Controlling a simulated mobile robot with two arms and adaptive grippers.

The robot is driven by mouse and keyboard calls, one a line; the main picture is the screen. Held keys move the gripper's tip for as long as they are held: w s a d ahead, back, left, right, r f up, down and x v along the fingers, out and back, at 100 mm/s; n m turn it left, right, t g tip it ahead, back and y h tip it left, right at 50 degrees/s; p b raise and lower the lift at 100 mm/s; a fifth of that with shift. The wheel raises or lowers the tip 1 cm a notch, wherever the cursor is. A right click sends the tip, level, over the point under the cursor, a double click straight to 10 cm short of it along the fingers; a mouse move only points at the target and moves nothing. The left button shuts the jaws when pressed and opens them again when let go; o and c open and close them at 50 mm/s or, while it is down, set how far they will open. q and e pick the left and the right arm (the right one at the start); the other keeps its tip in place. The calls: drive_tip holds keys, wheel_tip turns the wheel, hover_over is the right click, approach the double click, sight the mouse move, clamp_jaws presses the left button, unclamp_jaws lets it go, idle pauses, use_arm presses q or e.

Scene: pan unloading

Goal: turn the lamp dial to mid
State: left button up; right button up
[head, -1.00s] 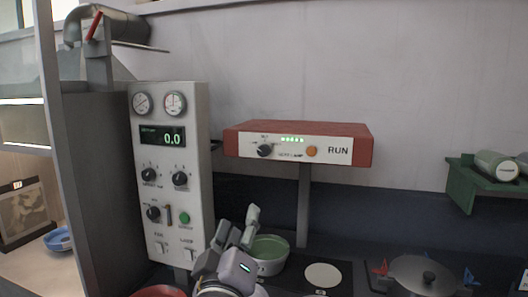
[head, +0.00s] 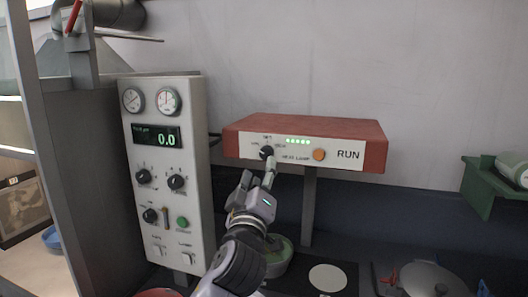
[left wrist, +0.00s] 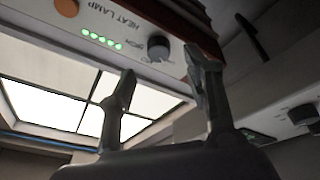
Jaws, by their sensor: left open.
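The lamp dial is a black knob (head: 266,153) on the white front of the red heat lamp box (head: 340,130). The left wrist view shows the dial (left wrist: 159,47) with the fingers on either side of its line, a little short of it. My left gripper (head: 258,176) is open and empty just below the dial, its far fingertip close to it. In the left wrist view the gripper (left wrist: 160,80) appears apart from the knob. The dial's pointer is too small to read surely. My right gripper is not in view.
An orange button (head: 319,155) sits right of the dial. The white control panel (head: 190,130) with several knobs stands to the left.

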sight(265, 155)
use_arm(q)
drive_tip(key=p+x, duration=0.1)
drive_tip(key=x, duration=0.3)
drive_tip(key=shift+r, duration=0.2)
drive_tip(key=shift+w+d+r+p, duration=0.1)
drive_tip(key=shift+w+p, duration=0.2)
drive_tip(key=shift+w, duration=0.5)
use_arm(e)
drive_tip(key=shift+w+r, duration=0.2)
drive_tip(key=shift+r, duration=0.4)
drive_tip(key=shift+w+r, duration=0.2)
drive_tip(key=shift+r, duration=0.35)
use_arm(q)
drive_tip(key=shift+c, duration=0.5)
clamp_jaws()
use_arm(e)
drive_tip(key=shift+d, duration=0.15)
